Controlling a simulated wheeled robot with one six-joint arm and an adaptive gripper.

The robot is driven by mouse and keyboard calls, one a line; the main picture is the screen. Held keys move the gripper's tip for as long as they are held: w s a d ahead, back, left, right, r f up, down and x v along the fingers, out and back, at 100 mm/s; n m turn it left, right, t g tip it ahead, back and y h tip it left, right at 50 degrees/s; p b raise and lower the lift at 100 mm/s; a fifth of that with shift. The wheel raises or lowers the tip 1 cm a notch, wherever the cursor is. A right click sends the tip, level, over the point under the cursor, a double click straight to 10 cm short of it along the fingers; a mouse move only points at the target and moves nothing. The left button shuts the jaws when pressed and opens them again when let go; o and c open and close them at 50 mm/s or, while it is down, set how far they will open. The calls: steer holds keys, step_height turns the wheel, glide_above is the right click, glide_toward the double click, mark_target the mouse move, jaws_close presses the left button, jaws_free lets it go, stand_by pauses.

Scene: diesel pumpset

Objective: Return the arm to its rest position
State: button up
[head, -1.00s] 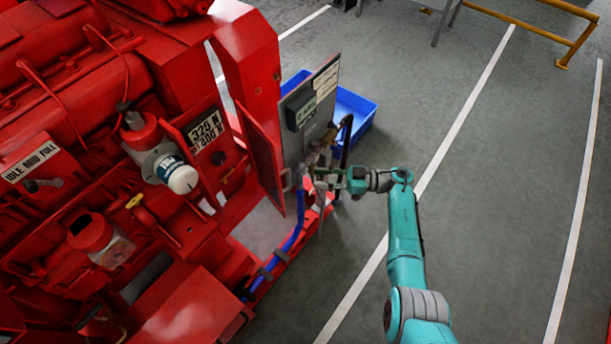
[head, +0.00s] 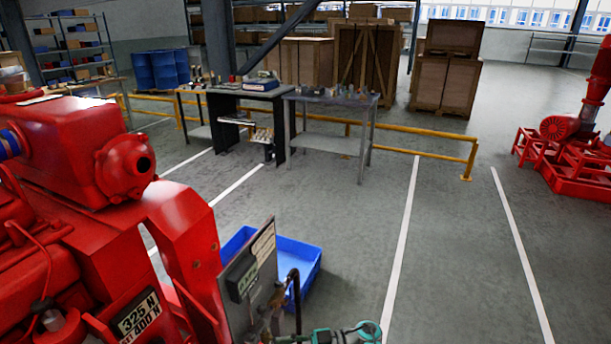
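My arm shows only as a teal wrist part (head: 345,333) at the bottom edge of the head view. My gripper (head: 298,339) is at its left, cut by the bottom edge, close to the lower right side of an upright grey panel (head: 249,282). Brass-coloured fittings and a black hose (head: 295,290) are at that panel, just above the gripper. I cannot tell whether the gripper touches them or how its fingers stand. The rest of my arm is out of view.
The red pumpset (head: 75,200) fills the left side. A blue bin (head: 310,265) stands on the floor behind the panel. Open grey floor (head: 350,230) lies to the right. Farther back are a yellow rail (head: 420,153), a grey table (head: 330,145) and wooden crates (head: 445,85).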

steer(key=s+d+m+t+h, duration=0.2)
steer(key=s+d+m+t, duration=0.3)
steer(key=s+t, duration=0.55)
steer(key=s+d+m+t+h, duration=0.2)
steer(key=s+d+m+t, duration=0.4)
steer(key=s+t, duration=0.4)
steer(key=s+d+r+m+g+h, duration=0.1)
steer(key=s+d+r+m+h, duration=0.2)
steer(key=s, duration=0.5)
steer(key=s+d+r+m+g+h, duration=0.1)
steer(key=s+d+r+m+h, duration=0.2)
steer(key=s+d+r+h, duration=0.2)
steer(key=s+d+r+m+g+h, duration=0.1)
steer(key=s+d+r+m+h, duration=0.2)
steer(key=s, duration=0.8)
step_height(320, 180, up, 2)
steer(key=d+h, duration=0.2)
steer(key=h, duration=0.1)
steer(key=shift+s+d, duration=0.15)
steer(key=shift+s, duration=0.25)
steer(key=shift+r, duration=0.1)
